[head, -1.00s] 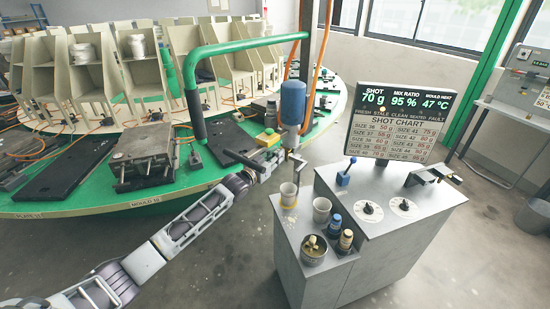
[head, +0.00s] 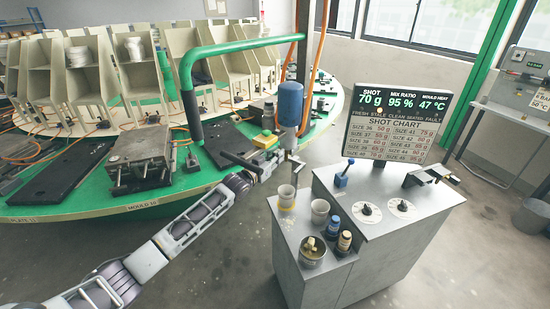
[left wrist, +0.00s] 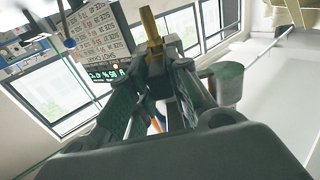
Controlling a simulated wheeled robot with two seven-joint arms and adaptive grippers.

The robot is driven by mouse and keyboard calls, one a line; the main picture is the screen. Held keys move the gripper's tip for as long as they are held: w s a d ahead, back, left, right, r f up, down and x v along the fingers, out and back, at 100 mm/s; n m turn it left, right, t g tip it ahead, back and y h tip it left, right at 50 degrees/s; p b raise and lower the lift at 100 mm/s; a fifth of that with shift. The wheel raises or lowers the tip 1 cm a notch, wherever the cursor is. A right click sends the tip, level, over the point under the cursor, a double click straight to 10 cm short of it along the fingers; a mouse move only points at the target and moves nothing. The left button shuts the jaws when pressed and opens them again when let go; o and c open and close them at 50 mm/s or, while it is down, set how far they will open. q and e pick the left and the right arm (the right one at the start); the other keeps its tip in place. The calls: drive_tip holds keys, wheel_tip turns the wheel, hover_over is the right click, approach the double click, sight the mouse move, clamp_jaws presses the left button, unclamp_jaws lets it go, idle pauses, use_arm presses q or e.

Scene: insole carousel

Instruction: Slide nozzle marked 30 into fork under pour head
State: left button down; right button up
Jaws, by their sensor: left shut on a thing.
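My left gripper (head: 270,160) is beside and just below the blue-topped pour head (head: 290,103), near its lower metal end. In the left wrist view the fingers (left wrist: 160,60) are closed around a slim brass-coloured piece (left wrist: 150,28), seemingly the nozzle, which sticks out beyond the fingertips. No number 30 can be read on it. The fork under the pour head is too small and too covered by the gripper to make out, so I cannot tell whether the nozzle touches it. My right gripper is in neither current view.
A white cup (head: 286,197) stands below the pour head on the grey cabinet (head: 350,255), with another cup (head: 319,211), bottles and a tin nearby. The green carousel (head: 75,212) with a metal mould (head: 138,165) lies left. A green tube frame (head: 240,46) arches above.

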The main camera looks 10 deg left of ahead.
use_arm(q)
drive_tip(key=shift+w+d, duration=0.2)
drive_tip(key=shift+w, duration=0.3)
drive_tip(key=c, duration=1.3)
unclamp_jaws()
drive_tip(key=shift+o, duration=0.2)
drive_tip(key=shift+s, duration=0.15)
drive_tip(key=v, duration=1.1)
drive_tip(key=shift+s+a, duration=0.15)
drive_tip(key=shift+s, duration=0.15)
drive_tip(key=shift+f+m, duration=0.1)
drive_tip(key=shift+m, duration=0.2)
